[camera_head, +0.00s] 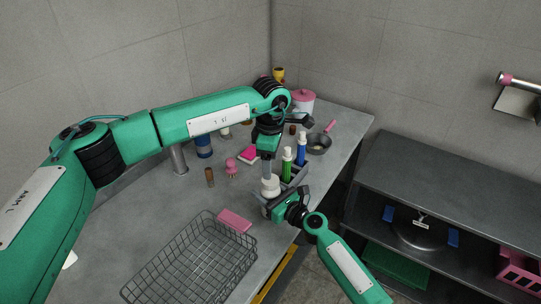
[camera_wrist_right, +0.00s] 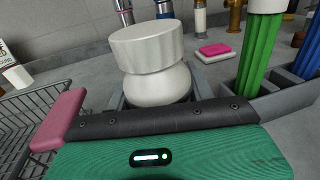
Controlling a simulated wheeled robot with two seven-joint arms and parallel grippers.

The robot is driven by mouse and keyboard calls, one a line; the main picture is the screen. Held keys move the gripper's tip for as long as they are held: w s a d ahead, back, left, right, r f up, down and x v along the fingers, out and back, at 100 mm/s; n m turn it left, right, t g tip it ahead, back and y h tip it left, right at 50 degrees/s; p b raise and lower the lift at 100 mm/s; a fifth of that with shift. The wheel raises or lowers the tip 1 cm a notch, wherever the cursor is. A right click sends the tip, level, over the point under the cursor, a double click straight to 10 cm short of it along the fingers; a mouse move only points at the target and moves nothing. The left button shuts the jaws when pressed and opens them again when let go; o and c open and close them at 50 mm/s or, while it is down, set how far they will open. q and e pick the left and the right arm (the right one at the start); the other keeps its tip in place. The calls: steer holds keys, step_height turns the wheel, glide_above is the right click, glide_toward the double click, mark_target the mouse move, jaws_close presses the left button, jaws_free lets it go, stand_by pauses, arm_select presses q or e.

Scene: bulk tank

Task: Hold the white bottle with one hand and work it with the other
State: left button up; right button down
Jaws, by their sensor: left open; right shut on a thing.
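The white bottle (camera_head: 270,183) stands upright near the front edge of the counter. In the right wrist view its wide ribbed cap and rounded shoulder (camera_wrist_right: 153,85) fill the upper middle. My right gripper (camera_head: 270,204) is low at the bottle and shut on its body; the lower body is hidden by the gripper. My left gripper (camera_head: 267,172) points down just above the cap, open; a gap between its fingers and the cap is hard to judge.
A wire basket (camera_head: 190,262) and a pink sponge (camera_head: 235,221) lie left of the bottle.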

arm_select(q)
steer(key=n, duration=0.4)
steer(key=shift+r+n, duration=0.15)
steer(key=shift+n, duration=0.25)
steer(key=n, duration=0.6)
steer(key=shift+r, duration=0.2)
steer(key=n, duration=0.6)
steer(key=shift+r, duration=0.2)
steer(key=n, duration=0.5)
steer(key=shift+r+n, duration=0.15)
steer(key=shift+n, duration=0.25)
glide_above(270, 201)
steer(key=w, duration=0.3)
steer(key=shift+f, duration=4)
